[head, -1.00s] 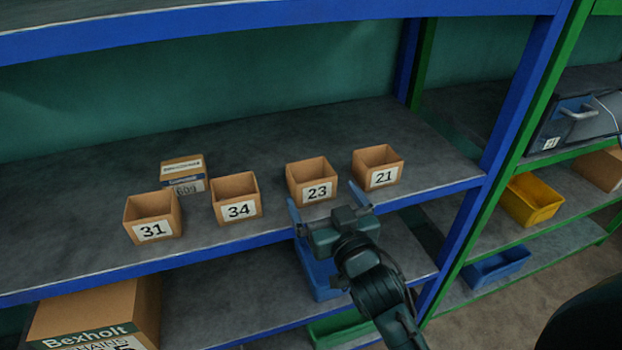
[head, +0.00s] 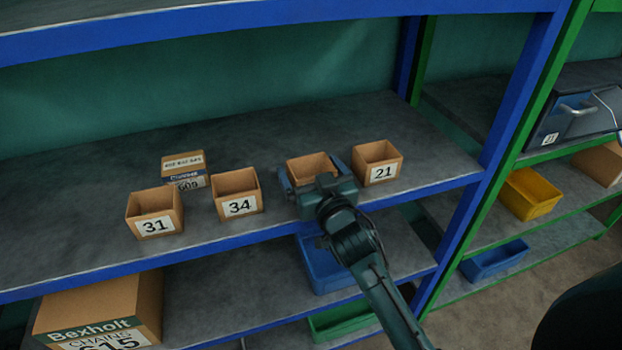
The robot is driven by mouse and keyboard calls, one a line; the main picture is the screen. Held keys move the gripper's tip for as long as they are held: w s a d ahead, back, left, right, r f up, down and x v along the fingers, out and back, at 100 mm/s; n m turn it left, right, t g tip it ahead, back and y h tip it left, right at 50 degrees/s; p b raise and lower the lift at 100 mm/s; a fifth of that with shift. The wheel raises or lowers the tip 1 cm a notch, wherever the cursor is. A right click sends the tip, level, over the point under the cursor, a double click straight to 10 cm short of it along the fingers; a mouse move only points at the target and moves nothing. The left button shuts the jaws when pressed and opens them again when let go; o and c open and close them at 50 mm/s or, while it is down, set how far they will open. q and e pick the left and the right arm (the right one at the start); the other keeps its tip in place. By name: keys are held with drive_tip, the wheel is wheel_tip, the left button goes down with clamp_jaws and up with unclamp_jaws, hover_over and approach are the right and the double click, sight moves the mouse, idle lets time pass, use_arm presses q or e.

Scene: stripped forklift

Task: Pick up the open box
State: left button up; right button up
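Several open-topped brown boxes stand in a row on the grey shelf of the blue rack. The box labelled 23 a second ago (head: 308,166) is partly hidden by my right gripper (head: 312,170). My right gripper has its fingers spread, one on each side of that box, and its body covers the label. I cannot tell whether the fingers touch the box. The other open boxes are 31 (head: 155,215), 34 (head: 238,197) and 21 (head: 378,165). My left gripper is not in view.
A closed small carton (head: 184,170) stands behind boxes 31 and 34. Box 21 is close to the right finger. The blue shelf edge (head: 215,250) runs in front. A blue bin (head: 322,265) and a Bexholt carton (head: 100,305) are below.

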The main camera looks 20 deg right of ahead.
drive_tip(key=c, duration=0.8)
drive_tip(key=shift+c, duration=0.2)
